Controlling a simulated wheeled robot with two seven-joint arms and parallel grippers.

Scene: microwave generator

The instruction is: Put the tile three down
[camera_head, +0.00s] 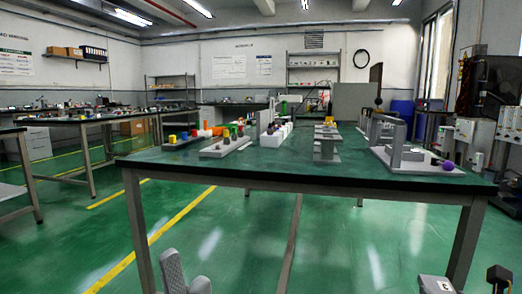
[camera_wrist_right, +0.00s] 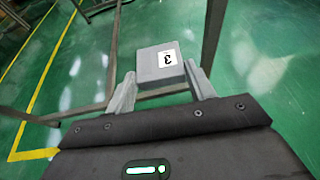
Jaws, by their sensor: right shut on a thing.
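The tile three is a grey block (camera_wrist_right: 160,66) with a white label bearing a dark 3. In the right wrist view it sits between the two fingertips of my right gripper (camera_wrist_right: 160,85), which is shut on it. The tile also shows at the bottom right of the head view (camera_head: 436,285), below the table's front edge and away from the table. My left gripper (camera_head: 187,280) shows at the bottom left of the head view with its fingers apart and nothing seen between them. Its lower part is cut off by the frame.
A green-topped table (camera_head: 270,172) stands ahead. It holds a grey stepped stand (camera_head: 327,145), a grey fixture (camera_head: 400,150) with a purple ball (camera_head: 447,166), and several coloured blocks at the left. The table's front middle is clear. A table leg (camera_wrist_right: 213,45) stands near the tile in the wrist view.

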